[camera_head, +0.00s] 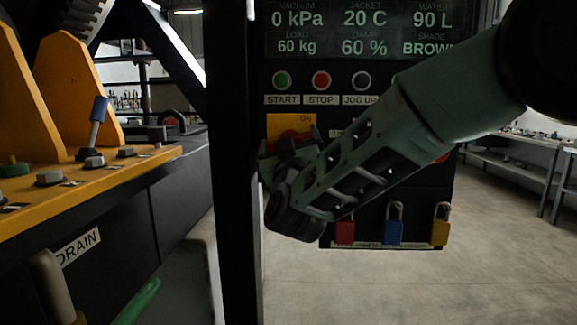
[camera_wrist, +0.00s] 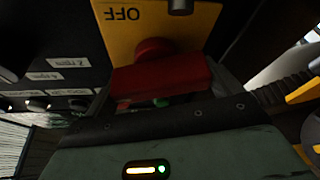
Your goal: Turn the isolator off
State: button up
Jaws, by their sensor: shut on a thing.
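The isolator is a yellow plate (camera_head: 283,123) with a red handle (camera_head: 290,136) on the black control panel, below the START and STOP buttons. An ON label shows at the plate's upper right in the head view. In the wrist view an OFF label shows upside down on the plate (camera_wrist: 190,22), and the red handle (camera_wrist: 160,82) lies roughly crosswise in the picture. My gripper (camera_head: 288,146) is at the isolator and shut on the red handle. My gripper and wrist hide the plate's lower part in the head view.
Red, blue (camera_head: 393,228) and yellow padlocks hang at the panel's bottom. A black post (camera_head: 231,180) stands just left of my gripper. A yellow machine bench (camera_head: 95,180) with a blue-topped lever is at left. Open floor lies at right, before a workbench.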

jog(key=m+h+b, duration=0.1)
jog(key=m+b, duration=0.1)
jog(key=m+h+b, duration=0.1)
jog(key=m, duration=0.1)
jog(key=shift+f+b, duration=0.3)
jog(key=shift+b, duration=0.1)
jog(key=m+h+b, duration=0.1)
jog(key=m, duration=0.2)
jog(key=m+h+b, duration=0.2)
jog(key=shift+d+m+b, duration=0.1)
jog(key=shift+m+b, duration=0.2)
jog(key=shift+m, duration=0.1)
jog(key=m+g+h+b, duration=0.1)
jog(key=m, duration=0.3)
jog(key=m+g+h+b, duration=0.1)
jog(key=m+h+b, duration=0.1)
jog(key=m, duration=0.2)
jog(key=shift+d+r+h, duration=0.15)
jog(key=shift+r+h, duration=0.05)
jog(key=shift+h, duration=0.1)
jog(key=o, duration=0.7)
jog(key=shift+s, duration=0.1)
jog(key=b+v, duration=0.2)
jog(key=v, duration=1.5)
jog(key=shift+s+r, duration=0.1)
